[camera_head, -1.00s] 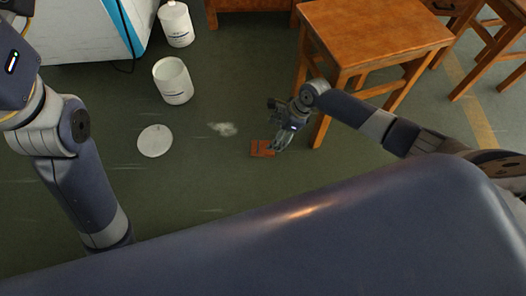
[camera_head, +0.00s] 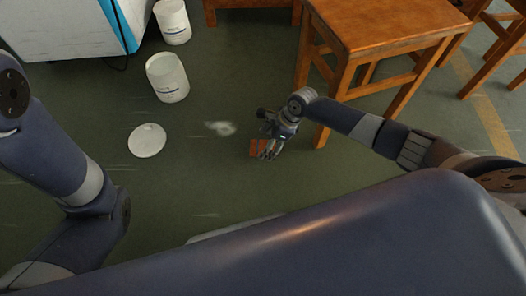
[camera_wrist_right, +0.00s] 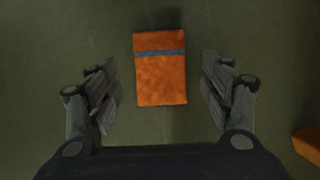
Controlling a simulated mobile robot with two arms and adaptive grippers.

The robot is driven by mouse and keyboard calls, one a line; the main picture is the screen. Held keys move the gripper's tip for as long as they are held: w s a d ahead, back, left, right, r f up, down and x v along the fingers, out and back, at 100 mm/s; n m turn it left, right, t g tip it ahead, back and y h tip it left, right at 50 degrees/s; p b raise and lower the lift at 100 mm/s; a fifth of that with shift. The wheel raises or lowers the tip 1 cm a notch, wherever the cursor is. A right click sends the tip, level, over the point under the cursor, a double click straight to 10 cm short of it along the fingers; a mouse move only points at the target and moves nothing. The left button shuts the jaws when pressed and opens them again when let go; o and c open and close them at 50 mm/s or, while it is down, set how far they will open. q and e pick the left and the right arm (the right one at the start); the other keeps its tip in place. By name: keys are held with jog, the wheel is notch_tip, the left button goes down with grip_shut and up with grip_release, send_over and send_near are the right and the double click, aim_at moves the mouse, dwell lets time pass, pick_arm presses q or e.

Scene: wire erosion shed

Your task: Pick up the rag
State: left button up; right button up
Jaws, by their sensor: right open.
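The rag is an orange, folded cloth (camera_wrist_right: 161,85) with a grey-blue stripe near its far end. It lies flat on the dark green floor. In the head view the rag (camera_head: 256,147) is partly hidden by my right gripper (camera_head: 270,150). In the right wrist view my right gripper (camera_wrist_right: 160,92) is open, with one finger on each side of the rag and a gap on both sides. The fingers do not touch it. My left arm is at the left of the head view, but its gripper is out of view.
A wooden stool (camera_head: 385,25) stands close to my right arm. Left of the rag are a white bucket (camera_head: 167,79), a white lid (camera_head: 147,140) and a pale spill (camera_head: 220,128). A white container (camera_head: 173,22) stands near the white and blue cabinet (camera_head: 70,30). An orange-brown piece (camera_wrist_right: 308,145) shows at lower right.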

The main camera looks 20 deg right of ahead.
jog(key=shift+b+x, duration=0.45)
jog(key=shift+x, duration=0.5)
jog(key=shift+f+p, duration=0.2)
jog(key=shift+p, duration=0.3)
jog(key=shift+c, duration=0.3)
jog(key=c, duration=1)
